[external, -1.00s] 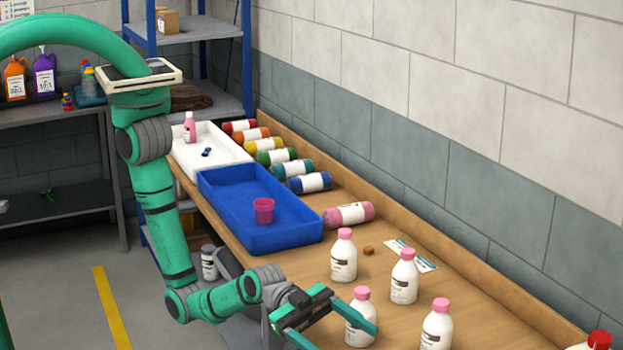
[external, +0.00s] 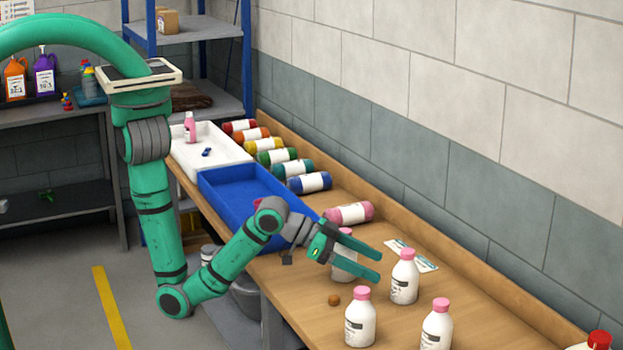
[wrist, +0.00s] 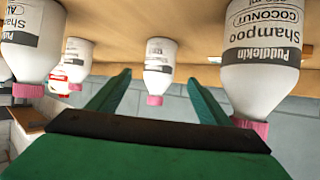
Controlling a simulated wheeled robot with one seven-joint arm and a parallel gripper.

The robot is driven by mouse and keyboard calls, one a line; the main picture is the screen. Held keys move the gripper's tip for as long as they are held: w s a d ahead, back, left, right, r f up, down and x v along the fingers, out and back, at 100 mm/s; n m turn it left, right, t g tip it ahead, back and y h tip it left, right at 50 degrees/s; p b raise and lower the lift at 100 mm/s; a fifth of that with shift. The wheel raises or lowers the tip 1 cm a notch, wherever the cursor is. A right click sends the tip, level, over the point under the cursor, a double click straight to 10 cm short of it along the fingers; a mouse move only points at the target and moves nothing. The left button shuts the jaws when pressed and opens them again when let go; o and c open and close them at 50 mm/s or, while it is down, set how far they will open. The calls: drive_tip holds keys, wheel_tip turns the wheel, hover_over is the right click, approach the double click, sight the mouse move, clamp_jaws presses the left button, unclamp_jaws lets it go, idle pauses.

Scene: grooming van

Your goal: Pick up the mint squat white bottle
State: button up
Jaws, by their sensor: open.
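Several squat white bottles with pink caps stand on the wooden table. My gripper (external: 379,267) is open and empty at the rear of the group, in front of the rear bottle (external: 343,268) and partly hiding it. One bottle (external: 404,280) stands just beyond the fingertips. Two more stand in front, a left one (external: 360,323) and a right one (external: 436,328). The wrist view is upside down. There, a white bottle (wrist: 159,56) shows between my open fingers (wrist: 158,78), farther out. The near right bottle (wrist: 262,50) reads "Shampoo Coconut". I cannot read "mint" on any label.
A pink bottle (external: 349,214) and a row of coloured bottles (external: 270,152) lie along the wall side. A blue tray (external: 225,205) and a white tray (external: 190,158) sit behind. A small brown piece (external: 334,300) and a card (external: 411,255) lie among the bottles.

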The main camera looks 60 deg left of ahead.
sight(405, 280)
drive_tip(key=x, duration=1)
drive_tip(key=shift+w, duration=0.1)
drive_tip(key=shift+c, duration=0.6)
